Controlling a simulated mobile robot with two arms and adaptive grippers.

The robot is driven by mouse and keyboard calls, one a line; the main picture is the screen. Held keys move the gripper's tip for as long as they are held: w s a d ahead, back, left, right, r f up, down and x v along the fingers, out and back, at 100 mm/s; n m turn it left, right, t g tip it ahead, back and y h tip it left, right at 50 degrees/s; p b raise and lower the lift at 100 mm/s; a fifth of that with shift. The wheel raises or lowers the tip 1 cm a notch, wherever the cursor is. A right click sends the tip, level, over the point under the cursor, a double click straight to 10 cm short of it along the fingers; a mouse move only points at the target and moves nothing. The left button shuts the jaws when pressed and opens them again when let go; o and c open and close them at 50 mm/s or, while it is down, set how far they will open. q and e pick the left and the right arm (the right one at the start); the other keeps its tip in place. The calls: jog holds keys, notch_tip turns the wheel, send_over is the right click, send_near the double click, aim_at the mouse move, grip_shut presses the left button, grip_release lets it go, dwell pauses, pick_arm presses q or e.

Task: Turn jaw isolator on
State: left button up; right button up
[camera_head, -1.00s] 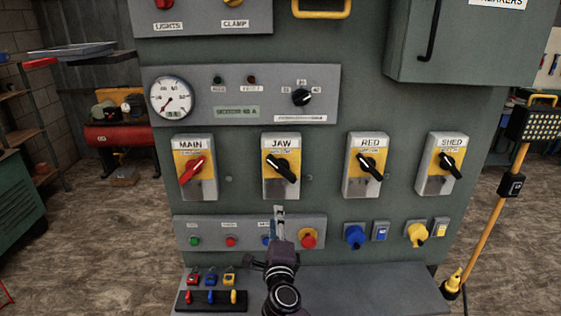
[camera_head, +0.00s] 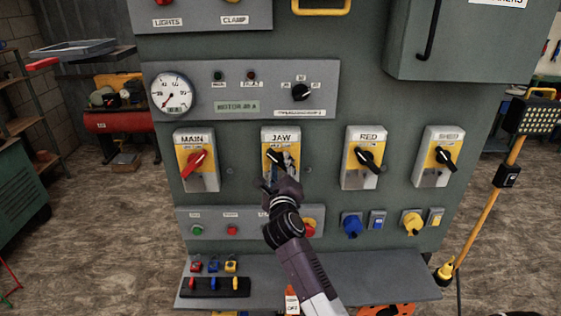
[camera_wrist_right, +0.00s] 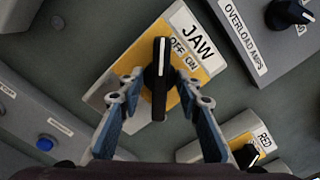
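The JAW isolator (camera_head: 268,138) is a grey and yellow box with a black handle (camera_head: 275,157) in the middle of the panel. Its handle slants from upper left to lower right. In the right wrist view, the handle (camera_wrist_right: 160,70) stands beside the OFF and ON labels, its upper end nearer OFF. My right gripper (camera_head: 274,178) is just in front of the JAW isolator and partly hides it. In the right wrist view, its two fingers (camera_wrist_right: 160,90) are apart, one on each side of the handle, with visible gaps. My left gripper is out of view.
The MAIN isolator (camera_head: 182,178) with a red handle is to the left. The RED isolator (camera_head: 350,175) and SHED isolator (camera_head: 430,175) are to the right. A button strip (camera_head: 260,225) and a shelf (camera_head: 370,278) project below. A breaker box (camera_head: 460,50) juts out upper right.

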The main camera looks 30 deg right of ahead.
jog(key=shift+w+d, duration=0.2)
jog(key=shift+w, duration=0.15)
grip_shut()
